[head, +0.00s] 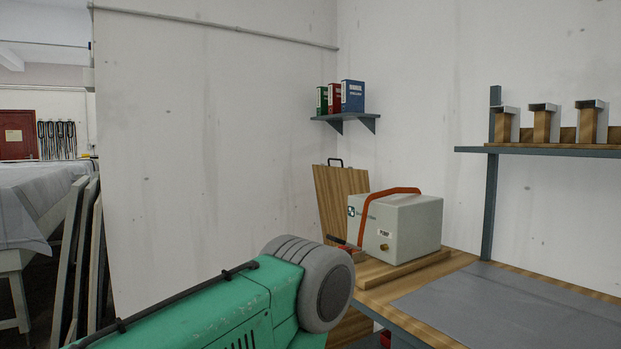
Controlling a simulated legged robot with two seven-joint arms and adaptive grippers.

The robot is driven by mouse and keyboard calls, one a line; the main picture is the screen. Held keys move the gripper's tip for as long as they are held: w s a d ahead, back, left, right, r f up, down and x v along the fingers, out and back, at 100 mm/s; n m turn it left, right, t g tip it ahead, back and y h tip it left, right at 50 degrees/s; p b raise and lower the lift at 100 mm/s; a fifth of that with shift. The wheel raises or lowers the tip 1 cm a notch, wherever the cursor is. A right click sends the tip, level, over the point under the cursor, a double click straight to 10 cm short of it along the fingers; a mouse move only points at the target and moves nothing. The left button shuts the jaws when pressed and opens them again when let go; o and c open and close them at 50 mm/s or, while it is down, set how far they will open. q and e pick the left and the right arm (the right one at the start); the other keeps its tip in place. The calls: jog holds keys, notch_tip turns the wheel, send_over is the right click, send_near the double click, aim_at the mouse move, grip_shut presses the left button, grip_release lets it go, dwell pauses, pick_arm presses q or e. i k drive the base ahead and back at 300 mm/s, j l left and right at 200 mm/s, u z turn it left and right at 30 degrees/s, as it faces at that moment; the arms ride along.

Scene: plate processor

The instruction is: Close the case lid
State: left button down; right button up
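A pale grey box-shaped case (405,228) with an orange-red curved handle (388,194) and a brass knob on its front sits on a low wooden base on the bench at right of centre. A tilted wooden panel (334,199) with a black handle on its top edge stands up behind and left of it. It may be the open lid, but I cannot tell how it is joined, as its lower part is hidden. A small red-handled part lies at the case's left foot, unclear. Neither gripper is in view.
The wooden bench (377,274) carries a grey mat (510,306) that is bare. A wall shelf (555,151) with several wood-and-metal blocks is at upper right. A small shelf (346,118) holds binders. A cloth-covered table (35,205) and leaning boards (75,265) stand at left.

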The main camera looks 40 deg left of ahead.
aim_at(334, 185)
jog(key=u, duration=1)
jog(key=i+j+z, duration=0.1)
jog(key=z, duration=0.35)
jog(key=i+j+z, duration=0.1)
jog(key=j+z, duration=0.15)
jog(key=z, duration=0.2)
jog(key=i+j+z, duration=0.1)
jog(key=z, duration=0.35)
jog(key=j+z, duration=0.3)
jog(key=z, duration=0.15)
jog(key=j+z, duration=0.15)
jog(key=j, duration=0.35)
jog(key=j+z, duration=0.15)
jog(key=j, duration=0.35)
jog(key=k+j+z, duration=0.15)
jog(key=j, duration=0.3)
jog(key=j+z, duration=0.15)
jog(key=j, duration=0.35)
jog(key=k+j+z, duration=0.15)
jog(key=j, duration=0.3)
jog(key=k+j+z, duration=0.15)
jog(key=j, duration=0.35)
